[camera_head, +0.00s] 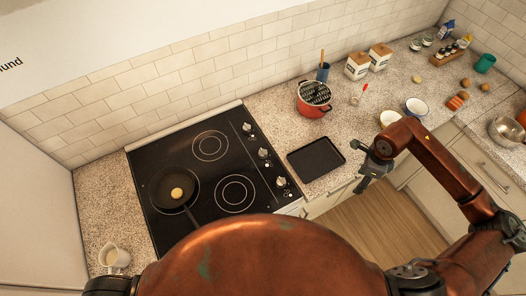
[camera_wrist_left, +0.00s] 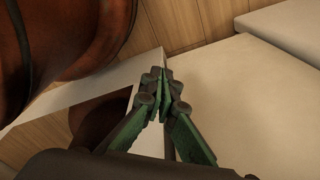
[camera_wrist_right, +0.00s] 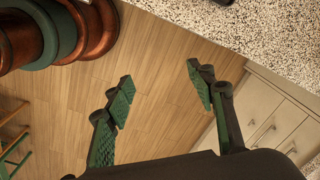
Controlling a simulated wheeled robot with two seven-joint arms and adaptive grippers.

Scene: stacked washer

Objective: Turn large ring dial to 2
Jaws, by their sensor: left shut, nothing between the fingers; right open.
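The black cooktop (camera_head: 190,225) has a row of silver dials along its right side in the head view: an upper dial (camera_head: 248,128), a middle dial (camera_head: 263,153) and a lower dial (camera_head: 281,182). A large double ring (camera_head: 235,193) and a smaller ring (camera_head: 210,146) are marked on the glass. The dial labels and pointer positions are too small to read. My right gripper (camera_head: 366,178) is open and empty, right of the cooktop beyond the black tray; it also shows in the right wrist view (camera_wrist_right: 160,77). My left gripper (camera_wrist_left: 160,78) is shut and empty, low beside pale cabinet panels.
A frying pan (camera_head: 174,188) with a round yellowish item sits on the cooktop's left. A black tray (camera_head: 315,159) and red pot (camera_head: 314,100) stand right of the cooktop. Bowls (camera_head: 416,107) and jars are farther right. A white jug (camera_head: 114,257) stands at the lower left.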

